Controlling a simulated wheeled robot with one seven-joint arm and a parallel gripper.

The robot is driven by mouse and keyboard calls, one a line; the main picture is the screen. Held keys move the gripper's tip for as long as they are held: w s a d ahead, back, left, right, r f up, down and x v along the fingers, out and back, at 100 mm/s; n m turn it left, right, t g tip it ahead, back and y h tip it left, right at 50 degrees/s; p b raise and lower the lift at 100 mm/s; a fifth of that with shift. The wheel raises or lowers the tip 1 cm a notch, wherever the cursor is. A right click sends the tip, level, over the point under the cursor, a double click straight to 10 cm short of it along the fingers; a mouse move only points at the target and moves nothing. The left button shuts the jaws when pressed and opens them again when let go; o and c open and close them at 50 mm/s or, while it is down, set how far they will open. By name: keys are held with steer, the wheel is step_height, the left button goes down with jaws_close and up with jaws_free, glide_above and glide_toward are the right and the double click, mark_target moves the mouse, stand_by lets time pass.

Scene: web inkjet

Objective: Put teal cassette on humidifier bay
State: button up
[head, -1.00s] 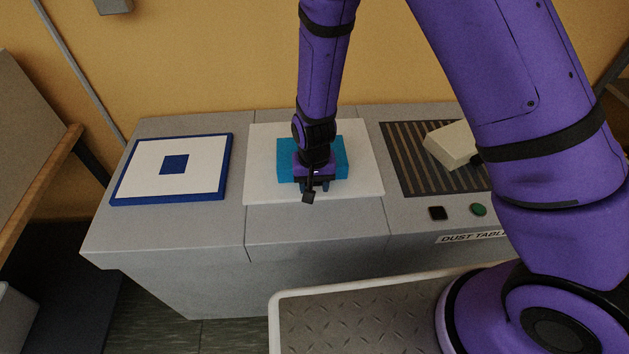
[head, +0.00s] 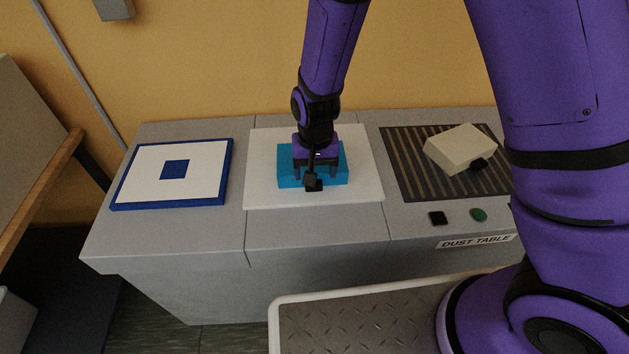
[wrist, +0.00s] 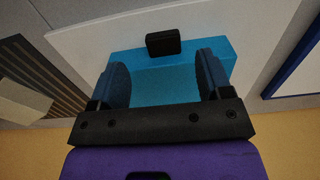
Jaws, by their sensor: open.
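The teal cassette (head: 286,168) is a flat bright-blue block lying on a white pad (head: 263,190) in the middle of the grey table. It also shows in the wrist view (wrist: 165,80), with a black knob (wrist: 163,42) at its robot-side edge. My gripper (head: 315,173) is open, pointing down over the cassette. In the wrist view its two fingers (wrist: 164,80) frame the cassette's middle; contact cannot be told. A blue-edged white plate (head: 138,172) with a blue centre square lies at the left. No label marks any spot as the humidifier bay.
A cream block (head: 456,146) with a black knob sits on a dark slatted grille (head: 408,170) at the right. Black and green buttons and a "DUST TABLE" label (head: 476,242) are in front. The plate at the left is bare.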

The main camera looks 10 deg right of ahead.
steer(key=shift+r, duration=1.8)
steer(key=shift+r, duration=0.1)
steer(key=s+d+r+t+y, duration=0.1)
steer(key=s+d+r, duration=0.1)
steer(key=d+r, duration=0.7)
steer(key=s+d+r+t+y, duration=0.15)
steer(key=d+r, duration=0.25)
steer(key=r, duration=0.8)
steer(key=s+d+r+t+h, duration=0.1)
steer(key=s+d+r, duration=0.4)
steer(key=s, duration=0.2)
steer(key=s+d+r+t+h, duration=0.1)
steer(key=s+d+r, duration=0.4)
steer(key=s+d, duration=0.1)
steer(key=shift+s+r+t, duration=0.25)
steer(key=shift+s+t, duration=0.1)
steer(key=shift+s, duration=0.4)
steer(key=shift+o, duration=0.4)
steer(key=shift+s+d+h, duration=0.15)
steer(key=shift+s+h, duration=0.1)
steer(key=shift+s, duration=0.1)
